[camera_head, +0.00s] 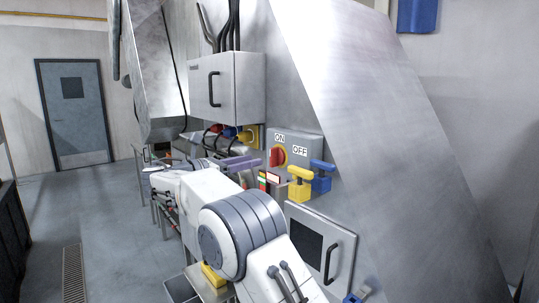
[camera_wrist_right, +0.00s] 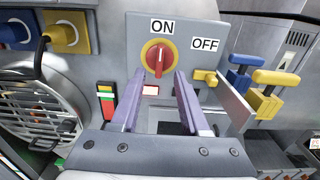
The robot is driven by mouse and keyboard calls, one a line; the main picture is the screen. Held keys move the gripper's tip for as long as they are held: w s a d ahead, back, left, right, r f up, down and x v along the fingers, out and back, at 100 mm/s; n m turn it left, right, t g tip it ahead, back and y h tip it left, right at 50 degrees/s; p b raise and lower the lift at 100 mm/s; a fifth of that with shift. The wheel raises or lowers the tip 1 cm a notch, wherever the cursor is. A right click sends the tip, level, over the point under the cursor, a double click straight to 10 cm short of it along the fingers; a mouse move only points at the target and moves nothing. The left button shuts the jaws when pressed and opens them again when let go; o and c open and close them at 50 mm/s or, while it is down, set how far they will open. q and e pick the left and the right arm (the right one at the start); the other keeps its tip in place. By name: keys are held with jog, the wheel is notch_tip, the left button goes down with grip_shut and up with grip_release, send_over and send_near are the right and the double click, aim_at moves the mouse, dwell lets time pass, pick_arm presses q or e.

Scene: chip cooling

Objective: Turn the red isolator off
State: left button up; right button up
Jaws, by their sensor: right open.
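The red isolator (camera_head: 277,156) is a red handle on a round yellow plate, on a grey box fixed to the machine's sloping metal side. In the right wrist view the isolator (camera_wrist_right: 159,58) has its handle upright, towards the ON label (camera_wrist_right: 162,26). The OFF label (camera_wrist_right: 205,44) is to its right. My right gripper (camera_head: 258,163) is open, its purple fingers pointing at the box. In the right wrist view the fingertips (camera_wrist_right: 160,73) are either side of and just below the handle. Whether they touch it I cannot tell. My left gripper is not in view.
Yellow (camera_head: 300,183) and blue (camera_head: 321,175) T-shaped handles stand right of the isolator. A small yellow knob (camera_wrist_right: 205,77) and a thin metal plate (camera_wrist_right: 233,105) are close to the right finger. A cabinet (camera_head: 226,86) with cables is above. Open floor (camera_head: 110,220) lies left.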

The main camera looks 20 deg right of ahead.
aim_at(270, 156)
jog(key=p+x, duration=0.1)
jog(key=x, duration=0.5)
jog(key=shift+d+r, duration=0.1)
jog(key=shift+d, duration=0.05)
jog(key=shift+w+d+p, duration=0.25)
jog(key=shift+d+p, duration=0.15)
jog(key=shift+d, duration=0.25)
grip_shut()
